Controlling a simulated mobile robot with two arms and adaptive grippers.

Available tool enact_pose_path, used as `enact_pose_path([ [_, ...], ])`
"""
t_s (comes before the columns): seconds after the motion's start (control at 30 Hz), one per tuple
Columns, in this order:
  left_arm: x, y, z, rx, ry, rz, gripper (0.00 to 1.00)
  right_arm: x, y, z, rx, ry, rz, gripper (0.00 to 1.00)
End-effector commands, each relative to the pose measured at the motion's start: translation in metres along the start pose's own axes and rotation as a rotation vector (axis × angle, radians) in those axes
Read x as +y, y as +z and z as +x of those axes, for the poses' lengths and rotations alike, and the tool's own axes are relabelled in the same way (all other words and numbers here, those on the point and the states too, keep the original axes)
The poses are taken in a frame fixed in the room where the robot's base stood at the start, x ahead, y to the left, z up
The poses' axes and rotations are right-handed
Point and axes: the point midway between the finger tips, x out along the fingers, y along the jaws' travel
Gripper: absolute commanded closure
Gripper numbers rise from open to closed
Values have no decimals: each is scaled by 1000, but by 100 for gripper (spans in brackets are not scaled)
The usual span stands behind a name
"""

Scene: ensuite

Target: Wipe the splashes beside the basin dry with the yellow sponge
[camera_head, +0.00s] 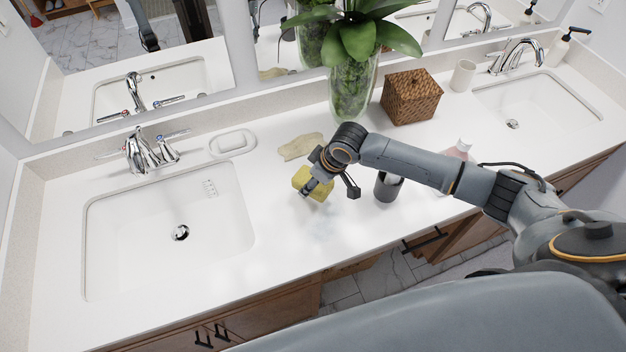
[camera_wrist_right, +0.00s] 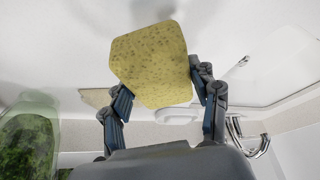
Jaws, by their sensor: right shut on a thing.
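The yellow sponge (camera_head: 314,183) is at the counter right of the left basin (camera_head: 168,232). It fills the gap between my right gripper's fingers in the wrist view, where the sponge (camera_wrist_right: 152,62) shows its speckled face. My right gripper (camera_head: 328,187) is shut on it. Whether the sponge touches the counter I cannot tell. Faint bluish, wet-looking splashes (camera_head: 322,228) lie on the white counter just in front of the sponge; their edges are hard to make out. My left gripper is out of view.
A dark cup (camera_head: 388,187) and a pinkish bottle (camera_head: 460,150) stand near my right arm. A glass plant vase (camera_head: 353,95) and wicker box (camera_head: 410,97) stand behind.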

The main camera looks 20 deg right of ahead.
Motion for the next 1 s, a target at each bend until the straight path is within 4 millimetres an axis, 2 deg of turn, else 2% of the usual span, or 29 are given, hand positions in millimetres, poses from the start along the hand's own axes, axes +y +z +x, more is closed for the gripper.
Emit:
enact_pose_path([
  [0.03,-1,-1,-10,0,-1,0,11,1,-4,-8,0,1,1,65],
  [0.3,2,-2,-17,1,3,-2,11,5,-14,-24,0,1,4,65],
  [0.87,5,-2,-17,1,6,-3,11,6,-15,-25,0,2,4,65],
  [1.0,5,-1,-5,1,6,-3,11,3,-17,-26,4,12,25,65],
])
